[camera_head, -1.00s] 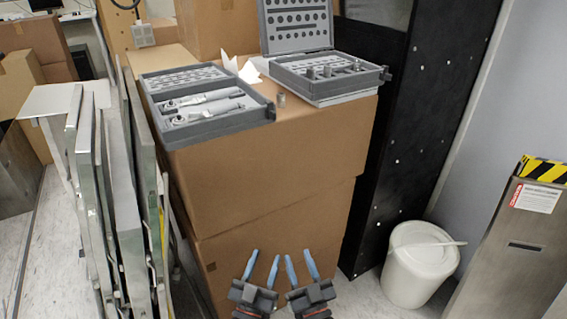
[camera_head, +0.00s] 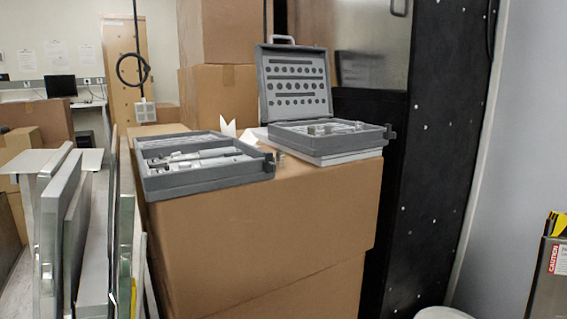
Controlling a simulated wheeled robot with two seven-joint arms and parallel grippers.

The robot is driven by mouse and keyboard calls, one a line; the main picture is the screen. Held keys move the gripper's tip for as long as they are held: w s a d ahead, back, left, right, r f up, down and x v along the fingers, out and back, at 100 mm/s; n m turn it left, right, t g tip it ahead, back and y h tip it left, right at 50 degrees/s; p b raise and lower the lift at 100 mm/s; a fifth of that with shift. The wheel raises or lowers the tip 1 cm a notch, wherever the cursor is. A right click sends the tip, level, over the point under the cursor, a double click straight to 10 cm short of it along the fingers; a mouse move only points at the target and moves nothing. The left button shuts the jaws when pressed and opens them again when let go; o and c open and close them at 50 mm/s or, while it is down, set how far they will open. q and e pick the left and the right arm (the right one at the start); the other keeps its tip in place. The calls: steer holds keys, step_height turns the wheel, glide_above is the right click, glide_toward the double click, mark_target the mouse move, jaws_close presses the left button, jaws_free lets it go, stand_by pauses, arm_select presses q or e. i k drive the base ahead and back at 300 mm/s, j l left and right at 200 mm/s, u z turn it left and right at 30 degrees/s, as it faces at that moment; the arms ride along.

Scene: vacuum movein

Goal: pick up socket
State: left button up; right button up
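A small metal socket (camera_head: 280,158) stands on top of the cardboard box (camera_head: 270,235), at the right front corner of the left tool case. The left grey tool case (camera_head: 205,181) lies open and holds ratchet-like tools. The right grey tool case (camera_head: 331,144) stands with its lid up and has several sockets in its tray. Neither of my grippers shows in the view now.
Upright metal panels (camera_head: 75,240) stand left of the box. A black perforated panel (camera_head: 429,150) stands close on its right. A white bucket (camera_head: 443,313) shows at the bottom edge. More boxes (camera_head: 221,100) are stacked behind.

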mark_target(281, 155)
steer(key=k+j+z, duration=0.15)
steer(key=z, duration=0.25)
steer(key=k+z, duration=0.6)
steer(key=z, duration=0.25)
